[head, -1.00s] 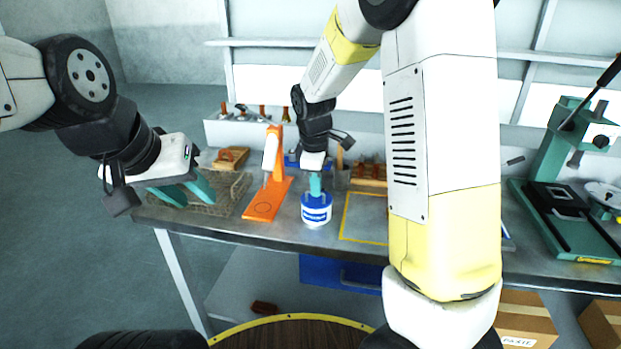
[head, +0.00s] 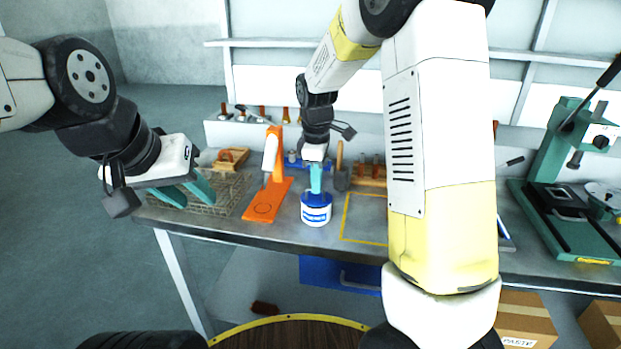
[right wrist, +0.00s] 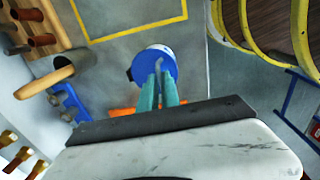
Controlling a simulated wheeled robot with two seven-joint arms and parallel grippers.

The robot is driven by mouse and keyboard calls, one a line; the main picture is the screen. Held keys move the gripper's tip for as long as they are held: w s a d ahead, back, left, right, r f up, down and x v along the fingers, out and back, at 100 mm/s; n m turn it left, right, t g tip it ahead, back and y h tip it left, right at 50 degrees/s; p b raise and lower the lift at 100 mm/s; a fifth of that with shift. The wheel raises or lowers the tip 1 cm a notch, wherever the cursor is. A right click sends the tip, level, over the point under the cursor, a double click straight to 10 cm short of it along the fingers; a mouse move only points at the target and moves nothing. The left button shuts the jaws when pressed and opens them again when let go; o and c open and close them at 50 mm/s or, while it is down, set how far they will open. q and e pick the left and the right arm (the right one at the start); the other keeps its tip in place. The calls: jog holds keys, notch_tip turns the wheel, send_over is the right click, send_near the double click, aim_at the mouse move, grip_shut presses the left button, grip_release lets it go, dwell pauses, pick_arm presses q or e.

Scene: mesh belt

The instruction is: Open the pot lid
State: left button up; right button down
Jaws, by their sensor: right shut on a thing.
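The pot (head: 316,217) is white with a blue label and stands on the grey bench. Its blue lid (head: 308,200) is on top; I cannot tell whether there is a small gap under it. In the right wrist view, the round blue lid (right wrist: 155,58) lies at my fingertips. My right gripper (head: 316,190) points down from above, its teal fingers shut on the lid; they also show in the right wrist view (right wrist: 158,80). My left gripper (head: 190,192) is open and empty, at the left in front of a wire basket, away from the pot.
An orange stand (head: 268,195) is close left of the pot. A wire basket (head: 228,190) is further left. A yellow-outlined area (head: 362,222) right of the pot looks clear. A mallet (head: 340,175) and wooden rack are behind. A green press (head: 560,190) stands far right.

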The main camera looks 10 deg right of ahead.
jog(key=w+g, duration=0.1)
jog(key=w+r+g, duration=0.1)
jog(key=shift+d+r+g+y, duration=0.2)
jog(key=shift+d+g+y, duration=0.1)
jog(key=shift+g+y, duration=0.1)
jog(key=shift+w+d+r+g+y, duration=0.15)
jog(key=shift+w+r+g+y, duration=0.1)
jog(key=shift+w+g, duration=0.35)
jog(key=shift+w+d+r+g+y, duration=0.2)
jog(key=shift+w+g, duration=0.2)
jog(key=shift+g, duration=0.4)
jog(key=c, duration=1.6)
grip_release()
jog(key=shift+o, duration=0.2)
jog(key=v, duration=0.8)
